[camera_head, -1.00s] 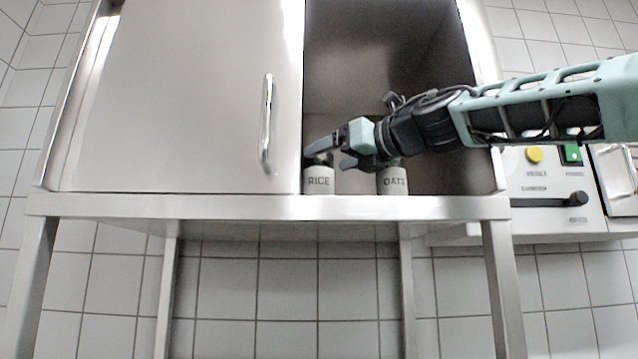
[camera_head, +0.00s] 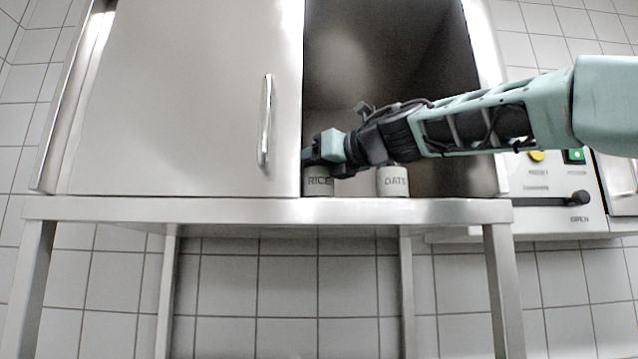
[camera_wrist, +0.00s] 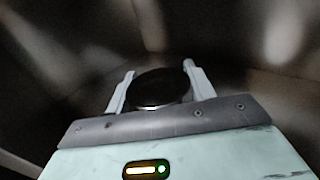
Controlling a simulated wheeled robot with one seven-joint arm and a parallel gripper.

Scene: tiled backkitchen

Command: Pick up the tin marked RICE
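The tin marked RICE (camera_head: 317,186) is a pale grey tin standing upright at the front of the open cupboard bay, beside the edge of the closed door. My gripper (camera_head: 316,160) is at its upper part and hides its top in the head view. In the wrist view, the fingers of my gripper (camera_wrist: 159,70) stand on either side of a dark round lid (camera_wrist: 160,88). They look spread about as wide as the lid, with a thin gap at the left finger. Firm contact is not visible.
A similar tin marked OATS (camera_head: 393,183) stands to the right, below my wrist. The closed steel door (camera_head: 185,100) with its upright handle (camera_head: 265,120) borders the bay on the left. A control panel (camera_head: 550,195) is outside on the right.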

